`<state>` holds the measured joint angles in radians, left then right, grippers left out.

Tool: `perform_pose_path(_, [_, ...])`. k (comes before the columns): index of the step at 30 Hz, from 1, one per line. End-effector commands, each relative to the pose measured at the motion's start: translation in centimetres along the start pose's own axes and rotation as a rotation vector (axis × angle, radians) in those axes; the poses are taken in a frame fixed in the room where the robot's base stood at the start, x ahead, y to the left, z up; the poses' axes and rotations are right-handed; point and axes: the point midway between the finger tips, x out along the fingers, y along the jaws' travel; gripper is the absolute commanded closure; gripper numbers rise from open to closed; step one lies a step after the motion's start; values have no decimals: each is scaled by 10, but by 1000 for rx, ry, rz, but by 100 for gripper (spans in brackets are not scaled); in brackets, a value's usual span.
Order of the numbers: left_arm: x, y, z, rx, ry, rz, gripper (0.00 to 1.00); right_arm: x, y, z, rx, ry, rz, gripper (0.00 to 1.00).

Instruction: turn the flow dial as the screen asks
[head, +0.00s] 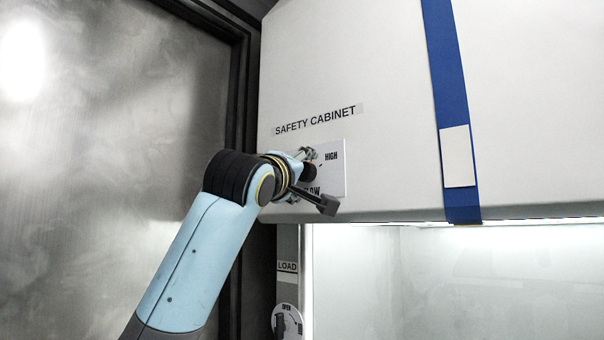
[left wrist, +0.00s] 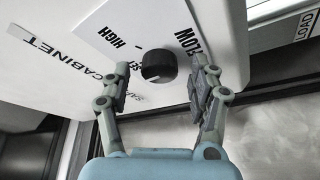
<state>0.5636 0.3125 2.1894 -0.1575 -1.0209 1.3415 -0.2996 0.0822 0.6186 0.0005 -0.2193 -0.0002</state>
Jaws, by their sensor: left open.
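The flow dial (left wrist: 158,66) is a small round black knob on a white plate (left wrist: 110,22) lettered HIGH and, partly hidden, FLOW. In the head view the plate (head: 336,178) is on the front of the safety cabinet, and my gripper and wrist cover part of it. My left gripper (left wrist: 162,72) is open, with one finger on each side of the dial and gaps between them and the knob. It also shows in the head view (head: 307,174), close to the plate. I cannot read where the dial points. No screen is in view.
The cabinet front (head: 390,90) is white with a blue strap (head: 447,80) bearing a blank white label (head: 457,157). Below is a lit opening (head: 450,280). A LOAD label (head: 287,267) and another dial marked OPEN (head: 287,322) are beneath. A metal door (head: 100,130) stands left.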

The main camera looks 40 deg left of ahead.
Motion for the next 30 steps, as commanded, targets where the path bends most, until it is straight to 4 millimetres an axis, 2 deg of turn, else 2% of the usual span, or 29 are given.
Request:
perform_pose_path(6, [-39, -1, 1, 0, -1, 0, 39, 0, -1, 0, 0, 0, -1, 17])
perform_pose_path(12, [-63, 0, 0, 0, 0, 0, 39, 0, -2, 0, 0, 0, -2, 17])
perform_pose_path(30, [-68, -1, 0, 0, 0, -1, 39, 0, -2, 0, 0, 0, -2, 17])
